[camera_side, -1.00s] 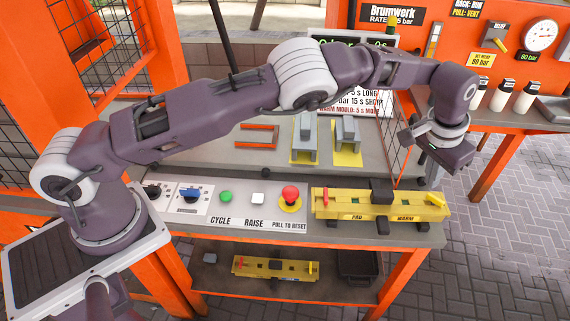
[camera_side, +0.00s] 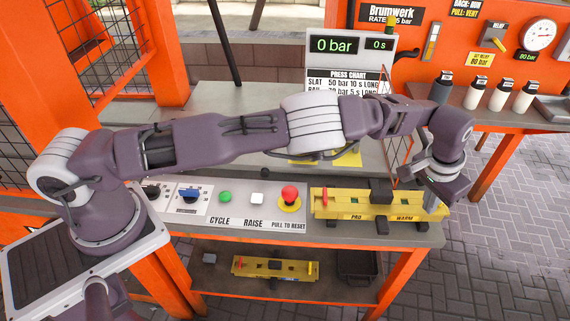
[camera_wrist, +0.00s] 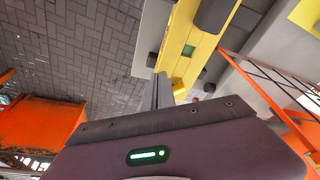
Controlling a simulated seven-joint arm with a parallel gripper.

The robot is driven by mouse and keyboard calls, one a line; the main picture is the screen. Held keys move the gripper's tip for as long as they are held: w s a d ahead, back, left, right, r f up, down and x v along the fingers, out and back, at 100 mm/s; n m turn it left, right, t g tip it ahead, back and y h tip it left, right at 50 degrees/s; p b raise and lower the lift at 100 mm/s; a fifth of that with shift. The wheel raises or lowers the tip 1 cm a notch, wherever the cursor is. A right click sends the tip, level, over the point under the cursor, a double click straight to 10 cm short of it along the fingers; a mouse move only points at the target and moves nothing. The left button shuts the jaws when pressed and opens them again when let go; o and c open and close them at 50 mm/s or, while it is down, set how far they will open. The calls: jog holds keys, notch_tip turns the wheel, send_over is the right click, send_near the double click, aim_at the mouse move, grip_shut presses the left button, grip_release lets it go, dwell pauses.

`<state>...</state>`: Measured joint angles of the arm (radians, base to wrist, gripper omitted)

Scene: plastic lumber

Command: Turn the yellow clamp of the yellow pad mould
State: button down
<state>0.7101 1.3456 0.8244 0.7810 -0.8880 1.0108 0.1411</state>
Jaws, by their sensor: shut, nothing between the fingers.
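The yellow pad mould (camera_side: 350,209) lies along the bench's front right, with a dark block on its middle and the words PAD and WARM on its front. It also shows in the wrist view (camera_wrist: 205,45). A red clamp (camera_side: 325,196) stands at its left end. My gripper (camera_side: 432,207) is over the mould's right end, pointing down, its fingers shut and empty. In the wrist view the grey fingers (camera_wrist: 161,92) are close beside the mould's yellow edge; I cannot tell whether they touch. The yellow clamp at the right end is hidden behind my gripper in the side view.
The control panel with a red button (camera_side: 290,196) lies left of the mould. A wire guard (camera_side: 397,160) stands behind my gripper. A second yellow mould (camera_side: 262,267) lies on the lower shelf. Bottles (camera_side: 501,97) stand on the right bench.

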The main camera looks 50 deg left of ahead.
jog(key=shift+w+a, duration=0.1)
jog(key=shift+w, duration=0.5)
dwell(0.8)
jog(key=shift+a, duration=0.3)
jog(key=shift+a, duration=0.25)
jog(key=shift+w+a, duration=0.1)
jog(key=shift+a, duration=0.15)
jog(key=shift+w+a, duration=0.15)
jog(key=shift+a, duration=0.05)
dwell(0.4)
jog(key=shift+s+a, duration=0.25)
jog(key=shift+s, duration=0.1)
notch_tip(320, 180, up, 6)
jog(key=shift+r, duration=0.1)
